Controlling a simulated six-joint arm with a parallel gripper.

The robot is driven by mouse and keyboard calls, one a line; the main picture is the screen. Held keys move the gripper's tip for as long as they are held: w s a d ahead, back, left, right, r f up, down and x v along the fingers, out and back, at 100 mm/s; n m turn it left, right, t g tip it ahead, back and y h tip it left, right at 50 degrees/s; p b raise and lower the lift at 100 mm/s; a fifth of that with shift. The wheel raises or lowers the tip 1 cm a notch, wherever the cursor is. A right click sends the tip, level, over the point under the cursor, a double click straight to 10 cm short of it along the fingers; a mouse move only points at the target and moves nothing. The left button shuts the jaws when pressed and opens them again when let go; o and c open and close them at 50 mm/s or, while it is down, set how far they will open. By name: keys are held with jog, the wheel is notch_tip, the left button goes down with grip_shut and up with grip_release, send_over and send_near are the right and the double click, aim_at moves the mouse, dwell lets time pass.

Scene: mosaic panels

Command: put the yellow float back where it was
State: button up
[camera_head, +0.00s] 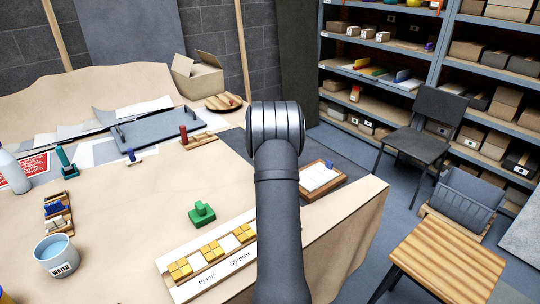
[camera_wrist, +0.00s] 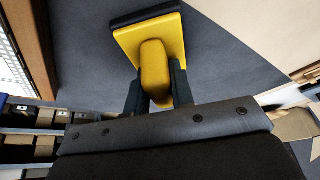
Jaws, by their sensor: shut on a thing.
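The yellow float (camera_wrist: 170,38) shows in the wrist view, with a flat yellow plate, a rounded yellow handle and a dark pad along its far edge. My gripper (camera_wrist: 158,88) is shut on its handle, one dark finger on each side. In the head view my own arm hides the gripper, and I cannot see the yellow float there. A green float (camera_head: 202,215) stands on the table (camera_head: 120,270) left of my arm. Smaller red (camera_head: 184,136), blue (camera_head: 131,156) and teal (camera_head: 66,163) handled tools stand farther back.
A white strip (camera_head: 185,290) with yellow blocks lies along the front edge. A wood-framed tray (camera_head: 325,185) sits right of my arm. A water cup (camera_head: 57,262), a grey panel (camera_head: 160,130) and an open carton (camera_head: 197,80) are also on the table. A chair (camera_head: 425,140) and shelves stand beyond.

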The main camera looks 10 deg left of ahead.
jog(key=shift+f, duration=0.15)
jog(key=o, duration=0.9)
jog(key=v, duration=1.2)
jog(key=shift+w, duration=0.1)
